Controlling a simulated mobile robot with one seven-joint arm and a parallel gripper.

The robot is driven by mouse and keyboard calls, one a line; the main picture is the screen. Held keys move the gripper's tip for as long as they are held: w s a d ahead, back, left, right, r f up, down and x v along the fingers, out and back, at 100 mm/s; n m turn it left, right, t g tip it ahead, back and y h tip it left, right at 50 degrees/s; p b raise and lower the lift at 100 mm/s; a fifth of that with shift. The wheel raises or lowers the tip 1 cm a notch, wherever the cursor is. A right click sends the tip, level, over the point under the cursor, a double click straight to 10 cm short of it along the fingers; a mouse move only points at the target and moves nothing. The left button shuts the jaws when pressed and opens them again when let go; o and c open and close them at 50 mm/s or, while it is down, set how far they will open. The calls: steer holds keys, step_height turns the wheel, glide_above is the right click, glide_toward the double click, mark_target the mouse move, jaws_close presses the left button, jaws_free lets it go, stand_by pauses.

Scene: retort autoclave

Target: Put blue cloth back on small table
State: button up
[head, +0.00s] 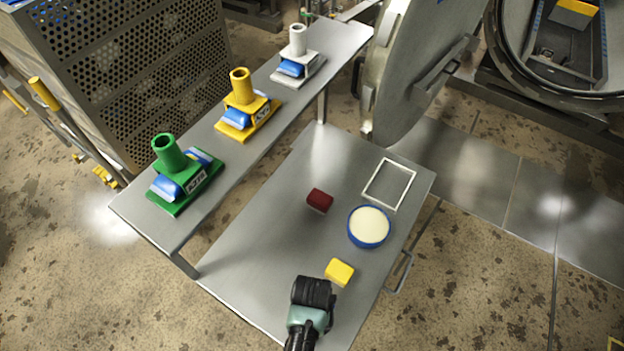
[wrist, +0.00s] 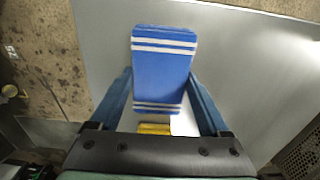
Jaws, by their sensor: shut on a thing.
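The blue cloth (wrist: 162,75), a flat folded pad with white stripes near both ends, is between the two fingers of my gripper (wrist: 162,85) in the wrist view. My gripper is shut on it. In the head view my gripper (head: 312,292) is over the near end of the small grey table (head: 255,235) and hides the cloth. The grey table top (wrist: 255,65) shows behind the cloth in the wrist view. I cannot tell whether the cloth touches it. A white square outline (head: 373,198) is marked at the table's far right.
On the small table are a yellow block (head: 339,271), a dark red block (head: 319,200) and a blue-rimmed round dish (head: 369,227). A long shelf (head: 215,155) at left holds green (head: 170,155), yellow (head: 241,88) and white (head: 298,42) stands. A round metal door (head: 420,70) stands behind.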

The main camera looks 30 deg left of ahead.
steer(key=shift+f, duration=0.2)
steer(key=shift+f, duration=0.15)
steer(key=o, duration=1.3)
step_height(320, 180, up, 12)
steer(key=shift+r, duration=0.2)
